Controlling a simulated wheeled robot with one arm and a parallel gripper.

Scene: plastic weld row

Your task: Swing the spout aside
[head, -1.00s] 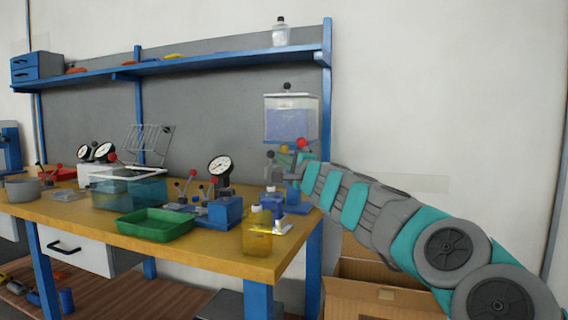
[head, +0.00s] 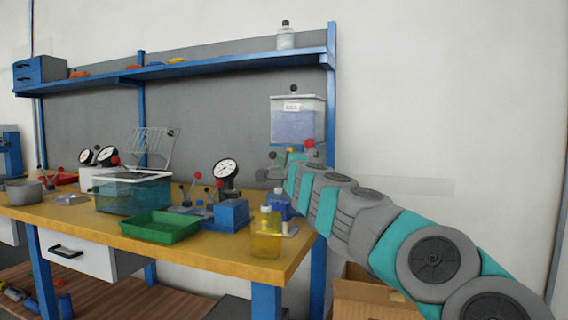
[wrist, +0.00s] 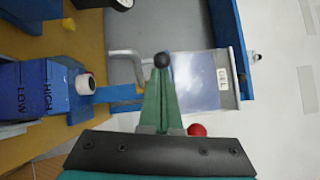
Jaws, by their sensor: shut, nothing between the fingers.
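A clear tank (head: 297,121) with a label and bluish contents hangs on the panel at the table's right end. It also shows in the wrist view (wrist: 195,80), turned sideways. A grey bent pipe (wrist: 124,55), which looks like the spout, shows at the tank's lower end in the wrist view. In the head view a grey fitting (head: 273,172) shows below the tank, partly hidden by my arm. My gripper (wrist: 160,72) is shut and empty, its green fingers pointing at a black ball knob (wrist: 162,60) beside the pipe. I cannot tell whether they touch.
A yellow bottle (head: 266,235) stands at the table's right corner. A red ball (wrist: 197,130) shows beside my gripper. A cardboard box (head: 365,295) is below my arm.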

